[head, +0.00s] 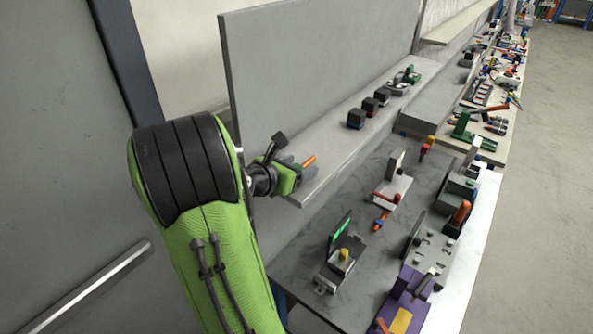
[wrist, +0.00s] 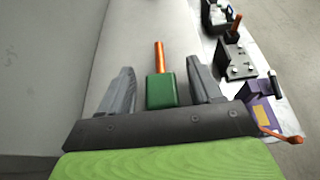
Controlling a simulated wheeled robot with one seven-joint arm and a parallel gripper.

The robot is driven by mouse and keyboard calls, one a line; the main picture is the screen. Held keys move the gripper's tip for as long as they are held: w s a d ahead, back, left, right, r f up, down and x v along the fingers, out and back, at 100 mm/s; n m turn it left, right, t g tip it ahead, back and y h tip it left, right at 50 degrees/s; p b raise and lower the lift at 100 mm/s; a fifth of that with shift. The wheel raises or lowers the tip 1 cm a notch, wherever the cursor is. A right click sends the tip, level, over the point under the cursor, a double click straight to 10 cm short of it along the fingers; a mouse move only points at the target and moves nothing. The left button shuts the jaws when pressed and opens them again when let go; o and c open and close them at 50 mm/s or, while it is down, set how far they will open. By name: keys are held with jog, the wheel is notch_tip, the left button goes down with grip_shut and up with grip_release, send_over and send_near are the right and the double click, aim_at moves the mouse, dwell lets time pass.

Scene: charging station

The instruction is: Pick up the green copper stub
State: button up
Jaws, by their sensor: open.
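The green copper stub is a green block (wrist: 161,91) with an orange copper rod (wrist: 160,56) rising from its far end. In the wrist view it lies between the two grey fingers of my gripper (wrist: 160,68), with a visible gap on each side. The fingers are open. In the head view my gripper (head: 296,174) is at the near end of the grey shelf, and the copper rod (head: 309,160) shows beside the fingers. My gripper partly hides the stub's green block there.
Several dark blocks (head: 356,118) stand farther along the shelf (head: 335,140), under an upright grey panel (head: 320,60).

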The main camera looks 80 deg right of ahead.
jog(key=shift+a, duration=0.15)
jog(key=shift+c, duration=1.3)
jog(key=c, duration=0.8)
jog(key=shift+r, duration=0.1)
